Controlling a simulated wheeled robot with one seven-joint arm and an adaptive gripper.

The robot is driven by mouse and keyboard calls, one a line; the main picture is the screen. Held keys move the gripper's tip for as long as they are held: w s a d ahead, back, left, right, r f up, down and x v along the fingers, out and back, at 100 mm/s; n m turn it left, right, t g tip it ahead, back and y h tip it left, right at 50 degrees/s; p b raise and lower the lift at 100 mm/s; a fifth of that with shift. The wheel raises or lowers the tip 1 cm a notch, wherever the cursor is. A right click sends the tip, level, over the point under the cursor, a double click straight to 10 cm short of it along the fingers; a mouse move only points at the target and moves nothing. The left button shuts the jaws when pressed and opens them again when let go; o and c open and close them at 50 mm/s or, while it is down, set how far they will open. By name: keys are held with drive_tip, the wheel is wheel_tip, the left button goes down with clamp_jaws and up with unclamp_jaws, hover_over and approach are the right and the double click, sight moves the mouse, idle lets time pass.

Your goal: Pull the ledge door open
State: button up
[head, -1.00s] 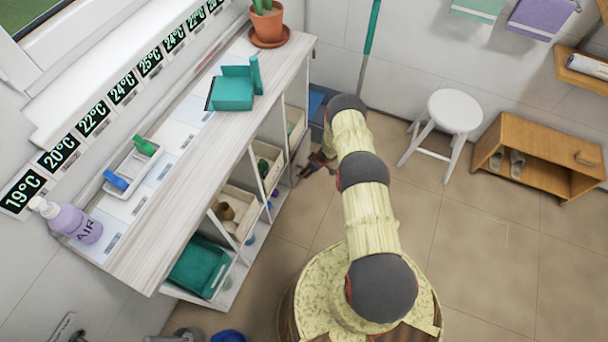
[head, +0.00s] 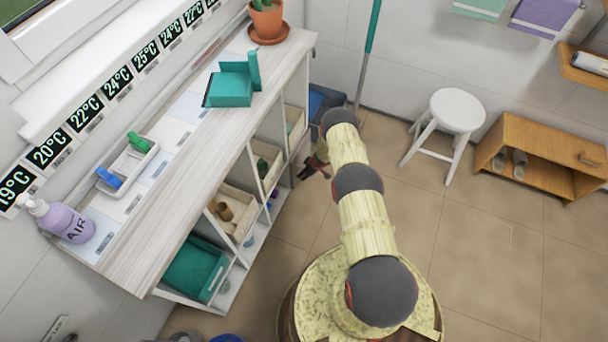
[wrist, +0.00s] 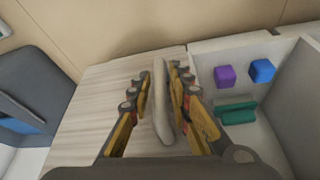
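The ledge door is a pale wood-grain panel (wrist: 100,95) in the wrist view, with a long light bar handle (wrist: 162,105) standing out from it. My gripper (wrist: 163,68) has its two yellow and black fingers on either side of the handle. The fingers look apart, with a narrow gap to the bar on each side, so I see no firm grip. In the head view my gripper (head: 312,168) is at the far end of the shelf unit (head: 190,172), low beside its open front. My arm partly hides the door there.
Right of the door, an open compartment (wrist: 207,60) holds a purple cube (wrist: 225,76), a blue cube (wrist: 262,70) and green pieces (wrist: 237,111). A dark blue-grey bin (wrist: 38,90) stands at left. A white stool (head: 455,110) stands right of my arm, with clear floor between.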

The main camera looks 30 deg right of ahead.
clamp_jaws()
drive_tip(key=shift+s, duration=0.1)
idle(0.6)
